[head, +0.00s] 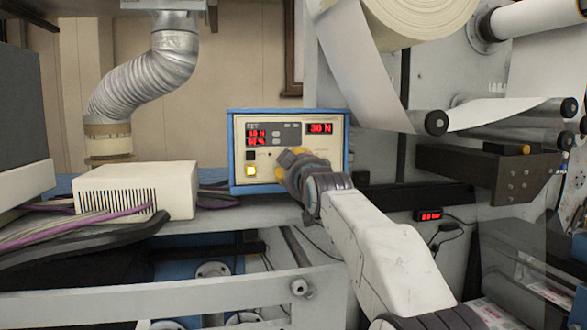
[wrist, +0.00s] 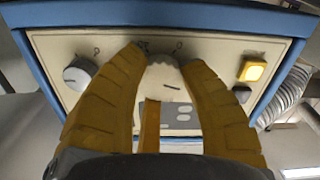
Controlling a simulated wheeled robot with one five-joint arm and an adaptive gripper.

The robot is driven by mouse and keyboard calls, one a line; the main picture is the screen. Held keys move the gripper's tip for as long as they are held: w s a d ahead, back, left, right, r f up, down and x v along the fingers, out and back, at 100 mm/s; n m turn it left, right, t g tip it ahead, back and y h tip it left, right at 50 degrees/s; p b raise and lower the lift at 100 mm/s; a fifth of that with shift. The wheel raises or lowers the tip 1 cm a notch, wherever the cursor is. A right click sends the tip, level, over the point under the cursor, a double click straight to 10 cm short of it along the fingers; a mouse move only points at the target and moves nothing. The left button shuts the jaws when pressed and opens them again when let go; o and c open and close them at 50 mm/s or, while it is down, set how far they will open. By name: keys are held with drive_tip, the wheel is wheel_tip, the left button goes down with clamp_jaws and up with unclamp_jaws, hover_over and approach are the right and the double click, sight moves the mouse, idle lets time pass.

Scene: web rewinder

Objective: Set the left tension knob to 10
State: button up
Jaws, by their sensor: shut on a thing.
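The tension control box (head: 236,152) has a blue frame and a cream front panel. My gripper (head: 290,160) is at the lower middle of that panel and hides the knobs in the head view. In the wrist view, where the panel appears upside down, the yellow fingers of my gripper (wrist: 163,62) are shut on the pale left tension knob (wrist: 165,75), one finger on each side. The other knob (wrist: 77,75), silver with a white pointer, is free at the left. The right red display (head: 319,128) reads about 30 N. The smaller red display (head: 256,133) seems to show 10 N.
A lit yellow button (head: 251,170) is on the panel, also in the wrist view (wrist: 252,71). A vented white box (head: 135,190) with cables stands left of the control box. Rollers and a paper roll (head: 420,18) are at the upper right.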

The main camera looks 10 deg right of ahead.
drive_tip(key=shift+r, duration=0.25)
drive_tip(key=o, duration=1.2)
drive_tip(key=shift+f, duration=0.15)
drive_tip(key=s, duration=1.2)
